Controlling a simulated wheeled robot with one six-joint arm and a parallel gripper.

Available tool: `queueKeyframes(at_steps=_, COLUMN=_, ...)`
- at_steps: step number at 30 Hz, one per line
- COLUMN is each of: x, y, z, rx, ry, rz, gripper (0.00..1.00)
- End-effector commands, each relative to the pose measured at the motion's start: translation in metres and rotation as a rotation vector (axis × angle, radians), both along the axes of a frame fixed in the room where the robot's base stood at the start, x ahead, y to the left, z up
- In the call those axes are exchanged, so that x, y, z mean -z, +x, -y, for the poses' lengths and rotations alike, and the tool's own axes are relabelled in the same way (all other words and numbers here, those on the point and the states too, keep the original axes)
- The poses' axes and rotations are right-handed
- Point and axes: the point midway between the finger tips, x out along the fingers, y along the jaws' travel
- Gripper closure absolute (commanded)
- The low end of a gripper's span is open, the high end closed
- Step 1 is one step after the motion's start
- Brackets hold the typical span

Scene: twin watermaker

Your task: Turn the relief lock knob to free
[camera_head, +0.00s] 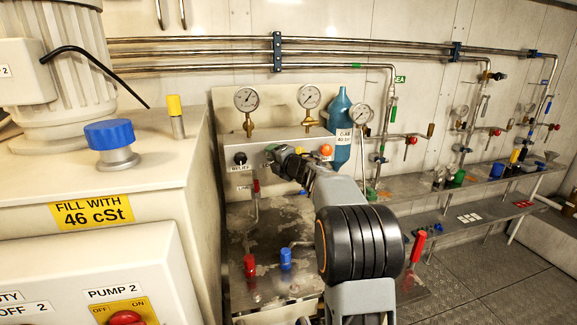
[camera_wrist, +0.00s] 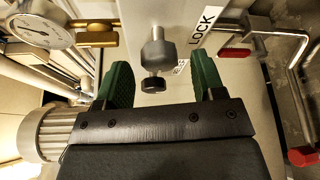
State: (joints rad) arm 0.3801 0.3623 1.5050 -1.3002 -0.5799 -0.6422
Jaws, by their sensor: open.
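The relief lock knob (camera_head: 240,158) is a small black knob on the pale panel, above a RELIEF label. In the wrist view a dark grey knob with a black end (camera_wrist: 158,54) stands out from the panel beside a LOCK label (camera_wrist: 206,24); it appears to be the same knob. My gripper (camera_head: 272,154) is close to the panel, just right of the knob in the head view. In the wrist view its green fingers (camera_wrist: 161,80) are apart, one on each side of the knob, with visible gaps. Nothing is held. I cannot read the knob's setting.
Pressure gauges (camera_head: 246,99) stand above the panel. A red handle (camera_head: 256,186) on a metal pipe is below the knob and shows near the right finger in the wrist view (camera_wrist: 235,53). An orange knob (camera_head: 326,150) and a blue bottle (camera_head: 341,128) are to the right.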

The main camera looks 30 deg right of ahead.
Motion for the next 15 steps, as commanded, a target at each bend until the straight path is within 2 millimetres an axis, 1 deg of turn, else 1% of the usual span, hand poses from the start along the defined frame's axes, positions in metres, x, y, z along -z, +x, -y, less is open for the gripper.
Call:
queueKeyframes(at_steps=1, x=-0.001, y=-0.012, z=0.003, rx=0.004, ry=-0.001, rz=0.001, gripper=0.37)
queueKeyframes(at_steps=6, x=-0.005, y=-0.047, z=0.009, rx=0.002, ry=-0.002, rz=0.002, gripper=0.37)
queueKeyframes(at_steps=12, x=-0.008, y=-0.081, z=0.015, rx=0.003, ry=-0.001, rz=0.001, gripper=0.37)
queueKeyframes(at_steps=15, x=-0.01, y=-0.092, z=0.017, rx=0.002, ry=-0.001, rz=0.001, gripper=0.37)
